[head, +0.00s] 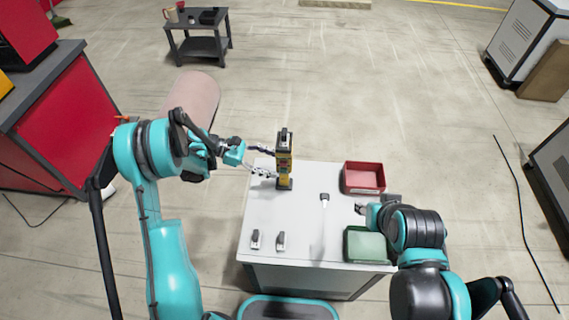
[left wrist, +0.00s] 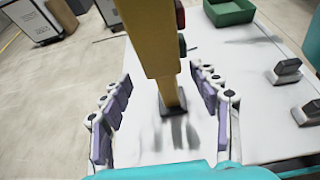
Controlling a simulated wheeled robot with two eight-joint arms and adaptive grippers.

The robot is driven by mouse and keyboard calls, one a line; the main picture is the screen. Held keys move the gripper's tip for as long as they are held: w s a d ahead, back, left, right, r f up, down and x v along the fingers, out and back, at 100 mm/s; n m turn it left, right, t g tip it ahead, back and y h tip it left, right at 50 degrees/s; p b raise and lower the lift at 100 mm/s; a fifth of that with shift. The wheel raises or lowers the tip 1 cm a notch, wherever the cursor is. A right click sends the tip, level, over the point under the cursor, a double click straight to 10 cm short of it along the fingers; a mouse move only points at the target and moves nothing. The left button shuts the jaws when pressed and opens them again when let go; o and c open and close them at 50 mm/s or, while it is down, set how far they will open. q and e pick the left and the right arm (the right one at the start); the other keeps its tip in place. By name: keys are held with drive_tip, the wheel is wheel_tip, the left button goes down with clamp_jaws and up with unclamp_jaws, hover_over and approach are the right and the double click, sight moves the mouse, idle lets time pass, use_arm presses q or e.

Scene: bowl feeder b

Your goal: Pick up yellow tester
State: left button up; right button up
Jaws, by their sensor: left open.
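The yellow tester (head: 284,165) stands upright on a dark foot near the back left of the white table (head: 264,216). It has a dark top. In the left wrist view the tester (left wrist: 157,40) rises between the finger pads, with its foot on the table. My left gripper (head: 268,160) is open, its fingers pointing right at the tester. In the left wrist view the left gripper's fingers (left wrist: 165,108) lie to either side of the tester, with gaps visible. My right gripper (head: 361,209) is at the table's right side; its fingers are too small to read.
A red bin (head: 364,177) and a green bin (head: 366,245) stand on the table's right side. Two small dark-topped items (head: 255,239) (head: 281,241) sit at the front left. A small light item (head: 324,199) lies mid-table. A pinkish cylinder (head: 195,97) stands behind my left arm.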

sight(285, 161)
use_arm(q)
drive_tip(key=x, duration=0.1)
drive_tip(key=b+x, duration=0.1)
drive_tip(key=x, duration=0.3)
drive_tip(key=shift+s+f+b, duration=0.2)
drive_tip(key=shift+s+b, duration=0.05)
drive_tip(key=shift+b, duration=0.05)
drive_tip(key=shift+c, duration=0.4)
clamp_jaws()
drive_tip(key=shift+r, duration=0.1)
drive_tip(key=shift+r, duration=0.1)
drive_tip(key=shift+r+p, duration=0.8)
drive_tip(key=shift+r, duration=1)
drive_tip(key=shift+d+r, duration=0.15)
drive_tip(key=shift+r, duration=0.15)
drive_tip(key=s+d+r+p, duration=0.3)
drive_tip(key=s+d+r, duration=0.2)
drive_tip(key=d, duration=0.5)
drive_tip(key=shift+r, duration=0.8)
